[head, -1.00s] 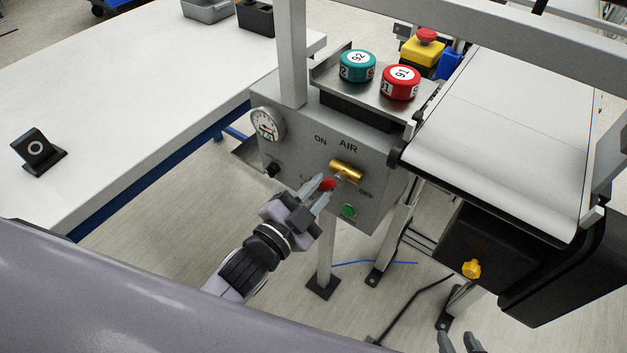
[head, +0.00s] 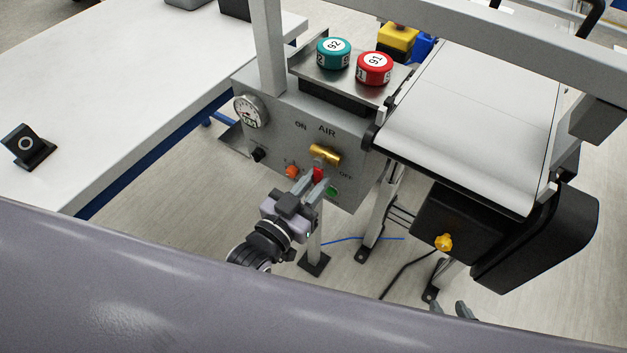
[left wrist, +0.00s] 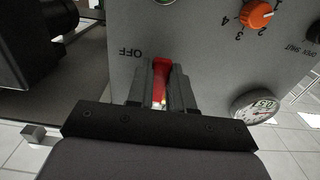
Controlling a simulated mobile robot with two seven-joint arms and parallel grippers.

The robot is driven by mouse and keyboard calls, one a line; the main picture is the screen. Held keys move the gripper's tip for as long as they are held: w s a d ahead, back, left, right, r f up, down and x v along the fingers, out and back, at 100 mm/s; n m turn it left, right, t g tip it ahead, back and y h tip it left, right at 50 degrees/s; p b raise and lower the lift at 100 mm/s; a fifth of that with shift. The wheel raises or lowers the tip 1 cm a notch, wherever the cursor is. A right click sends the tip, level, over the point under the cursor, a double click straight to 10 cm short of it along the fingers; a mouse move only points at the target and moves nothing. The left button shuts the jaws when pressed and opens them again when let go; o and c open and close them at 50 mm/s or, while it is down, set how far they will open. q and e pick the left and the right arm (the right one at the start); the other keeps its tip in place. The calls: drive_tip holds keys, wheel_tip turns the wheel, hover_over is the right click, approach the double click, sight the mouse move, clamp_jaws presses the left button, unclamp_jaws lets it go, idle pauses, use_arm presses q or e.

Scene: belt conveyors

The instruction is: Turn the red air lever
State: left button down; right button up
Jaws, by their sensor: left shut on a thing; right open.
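The red air lever (head: 318,174) hangs below the brass valve (head: 325,154) on the grey air panel (head: 275,130), between the ON and OFF labels. My left gripper (head: 314,182) is shut on the lever. In the left wrist view the red lever (left wrist: 161,80) stands between the two fingers of my left gripper (left wrist: 161,92), with the OFF label beside it. The brass valve is mostly hidden in that view. My right gripper (head: 452,309) shows only its fingertips at the lower edge, apart from everything and open.
An orange knob (head: 292,171), a green button (head: 332,191) and a gauge (head: 250,111) sit on the panel near the lever. A teal puck (head: 333,53) and a red puck (head: 374,69) rest on the shelf above. The conveyor (head: 470,120) stands to the right.

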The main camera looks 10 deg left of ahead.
idle(0.5)
use_arm(q)
drive_tip(key=c, duration=1)
unclamp_jaws()
drive_tip(key=shift+s, duration=0.1)
drive_tip(key=v, duration=0.7)
drive_tip(key=s+a+f+n+g+y, duration=0.1)
drive_tip(key=s+a+f+g+y, duration=0.3)
drive_tip(key=f, duration=0.7)
drive_tip(key=s+a+g, duration=0.2)
drive_tip(key=s+a, duration=0.2)
drive_tip(key=shift+n+g, duration=0.3)
